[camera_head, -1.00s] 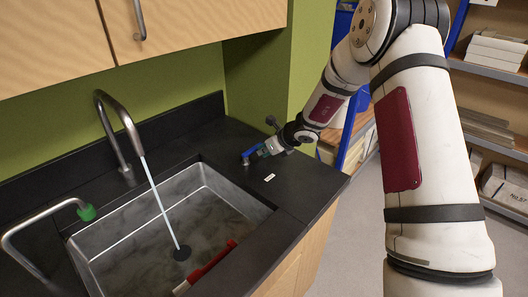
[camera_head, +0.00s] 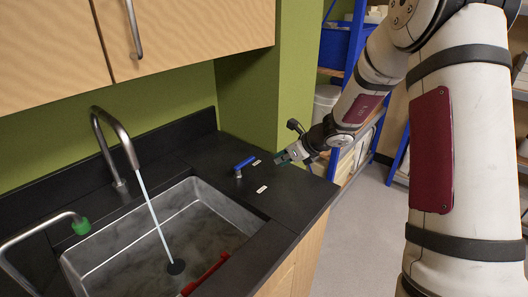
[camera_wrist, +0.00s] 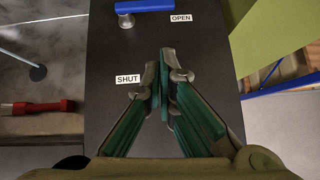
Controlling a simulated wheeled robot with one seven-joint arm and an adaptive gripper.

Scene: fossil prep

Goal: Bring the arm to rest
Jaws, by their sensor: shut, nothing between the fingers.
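My gripper (camera_head: 284,159) is shut and empty. It is held above the right end of the black counter (camera_head: 293,203), apart from the blue-handled valve (camera_head: 244,164) to its left. In the wrist view my gripper's green fingers (camera_wrist: 163,58) meet at the tips over the counter, between the SHUT label (camera_wrist: 128,79) and the OPEN label (camera_wrist: 181,18). The blue handle lies at the top of that view, beside the OPEN label. A stream of water runs from the tap (camera_head: 118,130) into the sink (camera_head: 85,262).
A red-handled tool (camera_head: 206,275) lies at the sink's front edge. A second thin spout with a green tip (camera_head: 81,227) stands at the left. Wooden cabinets (camera_head: 190,30) hang above. A blue shelf rack (camera_head: 363,30) stands behind my arm, and open floor (camera_head: 375,220) lies to the right.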

